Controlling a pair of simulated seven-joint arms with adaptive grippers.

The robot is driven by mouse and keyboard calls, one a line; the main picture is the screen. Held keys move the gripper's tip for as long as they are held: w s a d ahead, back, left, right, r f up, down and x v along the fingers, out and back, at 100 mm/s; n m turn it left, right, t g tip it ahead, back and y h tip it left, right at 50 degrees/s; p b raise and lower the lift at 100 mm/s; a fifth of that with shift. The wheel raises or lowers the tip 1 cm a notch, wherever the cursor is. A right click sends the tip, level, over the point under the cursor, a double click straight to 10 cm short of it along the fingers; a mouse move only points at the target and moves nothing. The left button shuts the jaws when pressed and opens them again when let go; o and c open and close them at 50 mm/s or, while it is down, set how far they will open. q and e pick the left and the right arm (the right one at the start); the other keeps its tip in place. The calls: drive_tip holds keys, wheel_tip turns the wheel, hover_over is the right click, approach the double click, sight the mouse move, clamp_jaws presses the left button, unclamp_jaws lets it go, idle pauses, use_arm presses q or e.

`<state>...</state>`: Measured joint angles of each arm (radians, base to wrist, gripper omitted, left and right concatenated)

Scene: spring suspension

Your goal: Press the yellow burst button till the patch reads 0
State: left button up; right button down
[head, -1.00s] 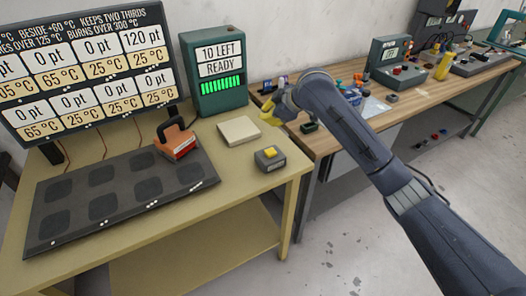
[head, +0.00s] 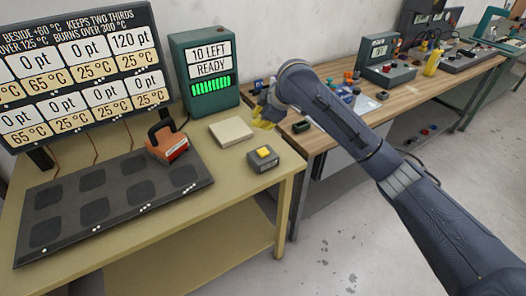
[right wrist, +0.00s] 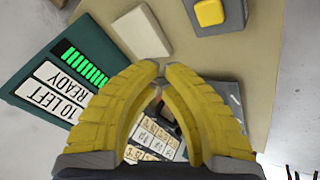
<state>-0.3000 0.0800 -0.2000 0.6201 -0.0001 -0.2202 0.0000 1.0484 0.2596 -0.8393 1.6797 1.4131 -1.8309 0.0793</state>
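The yellow button (head: 264,152) sits on top of a small grey box (head: 261,167) near the right front of the yellow table. The button also shows at the top of the right wrist view (right wrist: 209,12). My right gripper (head: 264,118) has yellow fingers and hangs behind the button box, apart from it. In the right wrist view its fingertips (right wrist: 162,70) meet, with nothing held. The display board (head: 75,75) reads 120 pt at the top right and 0 pt on the other readable patches. My left gripper is out of view.
A green box (head: 206,75) reads "10 LEFT READY" with green bars. A pale square block (head: 231,131) lies beside the button box. An orange block with a dark handle (head: 167,147) stands on the dark patch mat (head: 60,250). A cluttered wooden bench stands right.

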sight(259, 149)
drive_tip(key=shift+f, duration=4.15)
drive_tip(key=shift+f, duration=0.2)
drive_tip(key=shift+f, duration=0.2)
drive_tip(key=shift+f, duration=0.6)
drive_tip(key=shift+r, duration=1)
drive_tip(key=shift+r, duration=2.5)
